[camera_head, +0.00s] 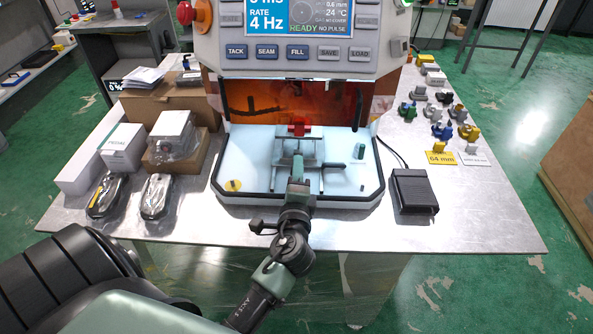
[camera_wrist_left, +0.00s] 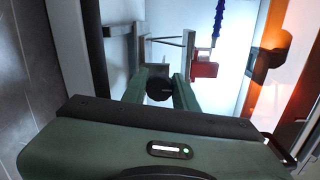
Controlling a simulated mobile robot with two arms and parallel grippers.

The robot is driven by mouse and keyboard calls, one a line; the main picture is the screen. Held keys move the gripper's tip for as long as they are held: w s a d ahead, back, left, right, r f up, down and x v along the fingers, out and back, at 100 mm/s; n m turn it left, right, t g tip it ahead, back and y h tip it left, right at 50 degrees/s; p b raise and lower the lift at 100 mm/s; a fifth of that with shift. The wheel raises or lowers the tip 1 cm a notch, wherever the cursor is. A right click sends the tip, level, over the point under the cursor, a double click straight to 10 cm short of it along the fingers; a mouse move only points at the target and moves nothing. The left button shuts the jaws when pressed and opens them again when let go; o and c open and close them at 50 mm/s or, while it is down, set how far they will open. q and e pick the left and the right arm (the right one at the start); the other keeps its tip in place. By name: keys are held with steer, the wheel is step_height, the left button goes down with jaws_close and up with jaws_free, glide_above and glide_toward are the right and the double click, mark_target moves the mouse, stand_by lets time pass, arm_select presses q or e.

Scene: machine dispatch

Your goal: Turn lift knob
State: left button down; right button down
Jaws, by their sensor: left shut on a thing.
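A lit white chamber (camera_head: 245,165) opens at the front of the machine. Inside it a small metal stage (camera_head: 314,152) stands below a red part (camera_head: 298,127), which also shows in the left wrist view (camera_wrist_left: 204,69). My left gripper (camera_head: 297,163) reaches into the chamber at the front of the stage. In the left wrist view its two green fingers (camera_wrist_left: 160,80) are shut on a dark round knob (camera_wrist_left: 159,89), which I take as the lift knob. In the head view the gripper hides this knob. My right gripper is not in view.
The machine's control panel (camera_head: 300,51) and amber shield (camera_head: 290,103) are above the chamber. A small green post (camera_head: 360,151) stands at its right. A black pedal (camera_head: 413,191) lies on the table to the right; boxes (camera_head: 122,147) and two packaged items (camera_head: 156,197) lie left.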

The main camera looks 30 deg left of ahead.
arm_select(q)
steer(key=c, duration=1.1)
jaws_free()
steer(key=b+v, duration=0.1)
steer(key=v, duration=0.5)
steer(key=shift+s+d+f+b, duration=0.15)
steer(key=shift+s+b, duration=0.2)
steer(key=shift+s, duration=0.05)
steer(key=shift+s+d, duration=0.3)
steer(key=shift+s, duration=0.15)
